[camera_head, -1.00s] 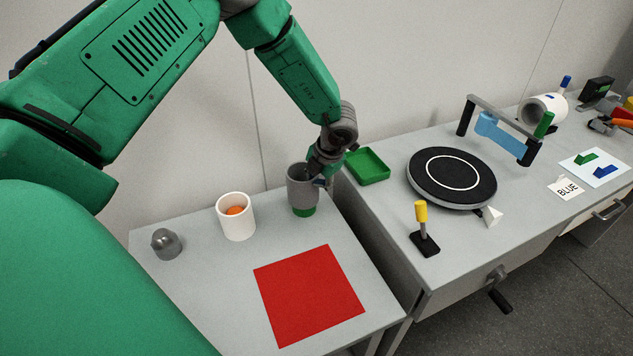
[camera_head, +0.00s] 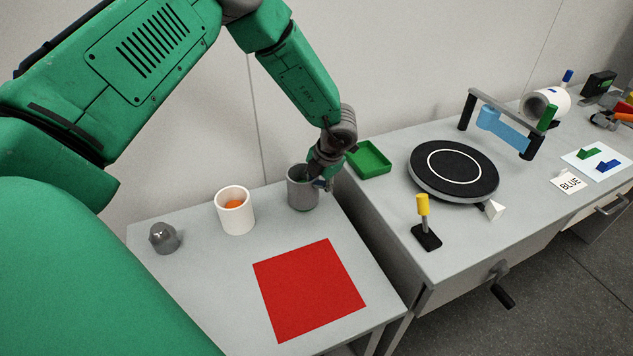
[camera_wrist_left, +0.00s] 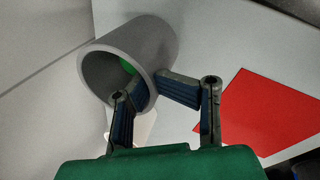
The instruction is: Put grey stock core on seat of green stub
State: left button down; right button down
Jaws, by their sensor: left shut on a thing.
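The grey stock core (camera_head: 302,190), a hollow cylinder, stands upright at the back right of the near table. My left gripper (camera_head: 319,172) is at its upper right rim, shut on its wall. The left wrist view shows the core (camera_wrist_left: 160,45) with its open end towards me and my left gripper's fingers (camera_wrist_left: 150,95) at the rim. The green stub (camera_wrist_left: 128,66) shows inside the core's bore, so the core is around it. In the head view the stub is hidden by the core. My right gripper is not in view.
A white cup (camera_head: 236,218) holding something orange stands left of the core. A grey domed piece (camera_head: 164,238) is further left. A red square (camera_head: 308,290) lies in front. A green tray (camera_head: 370,160) and black turntable (camera_head: 453,172) are on the right table.

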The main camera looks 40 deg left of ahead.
pick_arm(q)
jog(key=shift+f+b, duration=0.45)
jog(key=shift+f, duration=0.35)
jog(key=c, duration=1.3)
grip_release()
jog(key=shift+o, duration=0.2)
jog(key=v, duration=1.1)
jog(key=shift+d+r, duration=0.15)
jog(key=shift+r, duration=0.2)
jog(key=shift+w, duration=0.1)
